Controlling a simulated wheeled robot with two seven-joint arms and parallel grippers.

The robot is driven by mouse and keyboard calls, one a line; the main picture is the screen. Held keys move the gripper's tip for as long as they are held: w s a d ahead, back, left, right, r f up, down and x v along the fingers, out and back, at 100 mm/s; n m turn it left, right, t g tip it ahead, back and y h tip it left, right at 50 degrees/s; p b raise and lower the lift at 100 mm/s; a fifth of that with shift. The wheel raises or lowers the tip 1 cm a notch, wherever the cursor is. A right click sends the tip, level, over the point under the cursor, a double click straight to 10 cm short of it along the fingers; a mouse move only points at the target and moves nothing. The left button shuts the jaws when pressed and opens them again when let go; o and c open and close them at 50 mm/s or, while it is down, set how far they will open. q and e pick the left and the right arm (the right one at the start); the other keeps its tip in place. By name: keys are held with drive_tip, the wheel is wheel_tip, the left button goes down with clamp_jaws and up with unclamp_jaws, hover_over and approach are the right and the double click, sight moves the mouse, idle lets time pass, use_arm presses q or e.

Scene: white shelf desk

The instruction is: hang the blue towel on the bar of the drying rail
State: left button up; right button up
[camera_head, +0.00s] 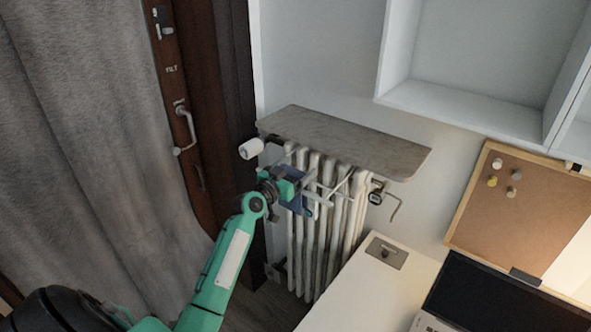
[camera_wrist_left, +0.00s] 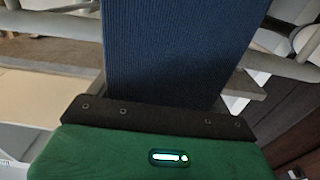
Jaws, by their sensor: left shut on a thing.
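The blue towel (camera_head: 293,202) shows in the head view as a small dark blue patch at my left gripper (camera_head: 299,187), in front of the radiator. In the left wrist view the ribbed blue towel (camera_wrist_left: 180,50) fills the upper middle, just beyond the dark edge of my green gripper. My left gripper is shut on the towel; its fingertips are mostly hidden. The drying rail (camera_head: 322,197) has thin light bars close beside the gripper. Its grey bars (camera_wrist_left: 285,66) also pass beside the towel in the wrist view. I cannot tell whether towel and bar touch.
A white ribbed radiator (camera_head: 318,250) stands behind the rail, under a grey stone shelf (camera_head: 345,140). A white valve knob (camera_head: 251,149) sticks out at the left. A white desk (camera_head: 360,290) with a laptop (camera_head: 505,295) is at lower right. A grey curtain (camera_head: 90,130) hangs left.

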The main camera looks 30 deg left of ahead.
use_arm(q)
drive_tip(key=shift+f+b, duration=1.3)
drive_tip(key=shift+f, duration=0.25)
drive_tip(key=o, duration=1.2)
drive_tip(key=shift+c, duration=0.2)
drive_tip(key=shift+s+f, duration=0.15)
drive_tip(key=shift+s, duration=0.45)
drive_tip(key=s+a+b, duration=0.1)
drive_tip(key=s+b, duration=0.2)
drive_tip(key=s, duration=0.9)
drive_tip(key=shift+s+f, duration=0.15)
drive_tip(key=shift+s, duration=0.15)
